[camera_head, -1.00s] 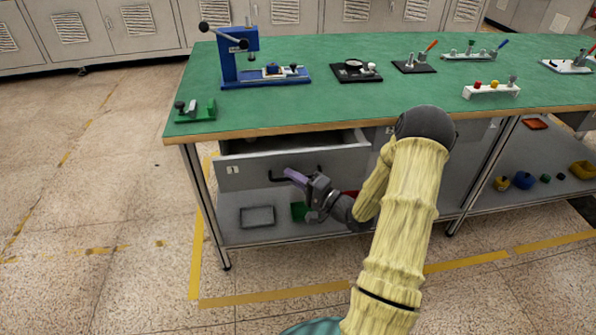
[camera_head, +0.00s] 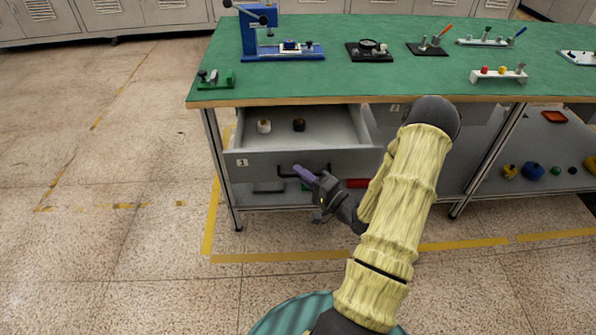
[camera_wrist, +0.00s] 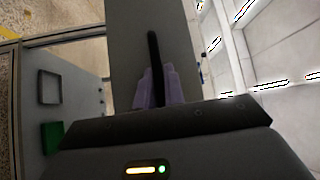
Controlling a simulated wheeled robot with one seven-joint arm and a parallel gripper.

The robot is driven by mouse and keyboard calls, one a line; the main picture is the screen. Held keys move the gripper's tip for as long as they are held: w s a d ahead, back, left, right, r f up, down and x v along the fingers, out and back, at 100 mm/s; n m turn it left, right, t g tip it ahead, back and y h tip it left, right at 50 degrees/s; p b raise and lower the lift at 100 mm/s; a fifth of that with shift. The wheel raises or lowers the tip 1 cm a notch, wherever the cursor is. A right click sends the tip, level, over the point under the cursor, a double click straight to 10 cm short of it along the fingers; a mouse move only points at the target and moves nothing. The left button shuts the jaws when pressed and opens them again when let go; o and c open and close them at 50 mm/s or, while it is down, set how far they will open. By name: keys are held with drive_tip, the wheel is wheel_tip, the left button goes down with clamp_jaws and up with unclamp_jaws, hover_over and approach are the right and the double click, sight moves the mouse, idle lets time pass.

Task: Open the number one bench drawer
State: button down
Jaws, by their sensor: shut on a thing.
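The number one drawer (camera_head: 255,165) is a grey drawer under the left end of the green bench, with a small "1" label on its front. It stands pulled well out, and its inside shows a pale round item (camera_head: 264,126) and a dark brown one (camera_head: 299,125). Its black bar handle (camera_head: 288,171) is on the front face. My gripper (camera_head: 303,174) is shut on the handle with its purple fingers. In the wrist view the purple fingertips (camera_wrist: 158,88) close on both sides of the black handle bar (camera_wrist: 154,60).
The green bench top (camera_head: 330,80) carries a blue press (camera_head: 262,45) and several small fixtures. A lower shelf below holds a red item (camera_head: 357,183). Yellow floor tape (camera_head: 290,256) runs in front of the bench. Open floor lies to the left.

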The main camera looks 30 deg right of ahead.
drive_tip(key=c, duration=1.5)
unclamp_jaws()
drive_tip(key=p+v, duration=0.1)
drive_tip(key=v, duration=1.6)
drive_tip(key=shift+s+p, duration=0.25)
drive_tip(key=shift+p, duration=0.05)
drive_tip(key=shift+d, duration=0.1)
